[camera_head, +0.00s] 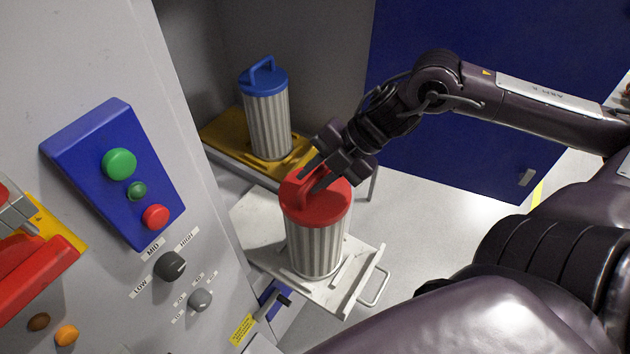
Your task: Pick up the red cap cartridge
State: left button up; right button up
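The red cap cartridge (316,245) stands upright on a pale tray (352,293). It has a ribbed light body and a red cap with a handle on top. My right gripper (318,184) comes down from the upper right, with its fingers at the handle of the red cap. The fingers hide part of the handle, so I cannot tell whether they are closed on it. My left gripper is not in view.
A blue cap cartridge (268,112) stands on a yellow platform (222,132) behind. A control panel (112,170) with buttons and knobs is on the grey cabinet at left. A blue door (540,60) stands at the back right. The tray has a front handle (375,288).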

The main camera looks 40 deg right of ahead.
grip_shut()
dwell(1.1)
jog(key=shift+w+r, duration=0.1)
jog(key=shift+w, duration=0.05)
